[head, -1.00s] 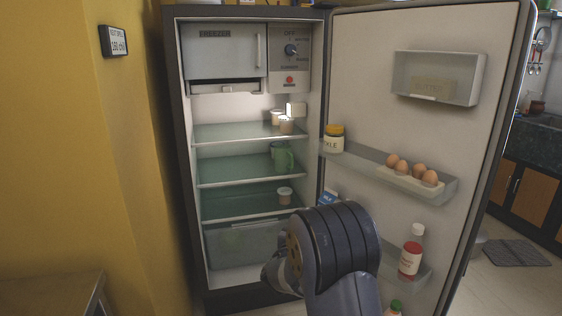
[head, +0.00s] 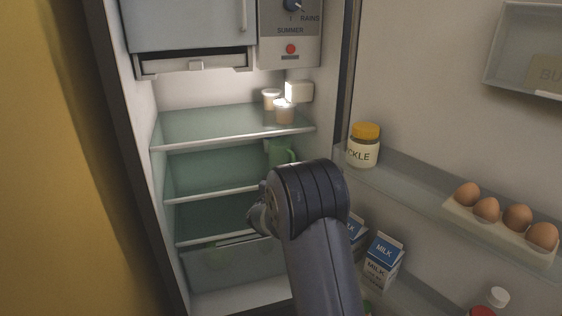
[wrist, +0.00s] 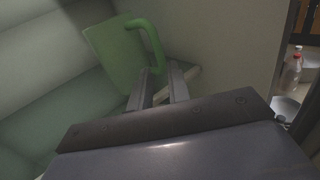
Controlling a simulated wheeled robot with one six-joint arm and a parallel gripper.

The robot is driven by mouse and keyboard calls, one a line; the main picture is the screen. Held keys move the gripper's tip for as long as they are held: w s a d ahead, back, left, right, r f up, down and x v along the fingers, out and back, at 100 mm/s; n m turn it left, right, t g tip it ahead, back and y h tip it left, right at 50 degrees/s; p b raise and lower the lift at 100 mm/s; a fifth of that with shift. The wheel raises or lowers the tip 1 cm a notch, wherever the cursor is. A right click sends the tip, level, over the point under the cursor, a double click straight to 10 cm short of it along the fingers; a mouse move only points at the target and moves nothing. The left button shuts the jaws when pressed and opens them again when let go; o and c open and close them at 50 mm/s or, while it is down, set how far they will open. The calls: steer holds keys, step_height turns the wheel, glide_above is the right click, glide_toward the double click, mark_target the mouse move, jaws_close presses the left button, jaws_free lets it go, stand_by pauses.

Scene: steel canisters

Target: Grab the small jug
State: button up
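The small green jug (head: 279,151) stands on the middle glass shelf inside the open fridge, with its lower part hidden behind my arm. In the wrist view the jug (wrist: 113,57) is at the upper left, with its handle (wrist: 157,46) on its right side. My gripper (wrist: 160,80) is open, its two fingers apart and pointing at the jug. The lower end of the handle appears just beyond the fingertips, near the left finger. I cannot tell whether they touch. In the head view my gripper is hidden behind my arm.
Two small cups (head: 284,112) stand on the shelf above. The open fridge door on the right holds a pickle jar (head: 364,146), eggs (head: 486,209) and milk cartons (head: 384,262). A bottle (wrist: 292,72) shows at the wrist view's right edge.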

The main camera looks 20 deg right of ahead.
mark_target(284, 160)
steer(key=shift+r+b+x, duration=0.1)
steer(key=shift+b+x, duration=0.2)
steer(key=shift+x, duration=1)
steer(key=shift+r+b+x, duration=0.15)
steer(key=shift+b+x, duration=0.1)
steer(key=shift+x, duration=1.1)
steer(key=shift+s, duration=0.1)
jaws_close()
